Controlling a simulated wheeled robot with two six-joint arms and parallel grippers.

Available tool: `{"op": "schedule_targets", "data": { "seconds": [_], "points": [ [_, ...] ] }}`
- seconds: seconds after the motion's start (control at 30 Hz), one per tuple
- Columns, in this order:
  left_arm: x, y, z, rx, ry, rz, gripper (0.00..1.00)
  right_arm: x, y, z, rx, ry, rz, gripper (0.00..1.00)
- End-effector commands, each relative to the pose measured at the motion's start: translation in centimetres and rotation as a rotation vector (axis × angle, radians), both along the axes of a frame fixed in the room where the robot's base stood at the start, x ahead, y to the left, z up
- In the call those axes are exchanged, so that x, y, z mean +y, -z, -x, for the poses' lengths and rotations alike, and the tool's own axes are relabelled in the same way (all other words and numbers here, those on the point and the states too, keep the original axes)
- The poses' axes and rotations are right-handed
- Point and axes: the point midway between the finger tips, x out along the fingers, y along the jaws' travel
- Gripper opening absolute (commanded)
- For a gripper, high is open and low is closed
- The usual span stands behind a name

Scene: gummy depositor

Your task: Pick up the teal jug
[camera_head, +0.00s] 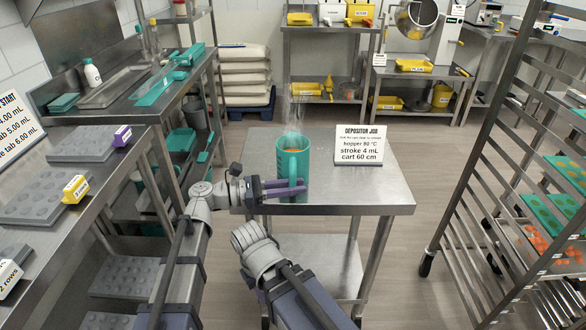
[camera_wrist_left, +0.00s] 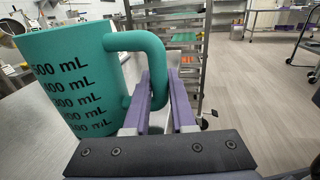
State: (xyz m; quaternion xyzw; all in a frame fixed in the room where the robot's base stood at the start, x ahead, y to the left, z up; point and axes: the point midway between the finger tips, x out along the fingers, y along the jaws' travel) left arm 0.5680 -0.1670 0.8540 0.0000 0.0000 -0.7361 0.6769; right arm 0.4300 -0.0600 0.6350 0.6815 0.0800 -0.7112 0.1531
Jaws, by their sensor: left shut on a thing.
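The teal jug (camera_head: 293,143) is upright at the left part of the small steel table (camera_head: 365,185). I cannot tell whether the jug's base touches the table. My right gripper is not visible; only part of that arm shows.
A sign (camera_head: 360,146) stands on the table, right of the jug. A steel bench (camera_head: 75,205) with grey moulds runs along the left. A rack (camera_head: 500,200) with trays stands at the right.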

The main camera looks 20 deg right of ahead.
Motion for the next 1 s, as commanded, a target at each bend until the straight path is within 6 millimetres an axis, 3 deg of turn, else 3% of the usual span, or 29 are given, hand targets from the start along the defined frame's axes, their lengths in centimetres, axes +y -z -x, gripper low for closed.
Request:
{"op": "schedule_targets", "data": {
  "seconds": [0.1, 1.0],
  "points": [
    [0.01, 0.0, 0.0, 0.0, 0.0, 0.0, 0.0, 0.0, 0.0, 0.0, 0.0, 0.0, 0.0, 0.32],
    [0.01, 0.0, -0.01, 0.0, 0.0, 0.0, 0.0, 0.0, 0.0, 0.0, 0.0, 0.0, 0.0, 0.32]
  ]
}}
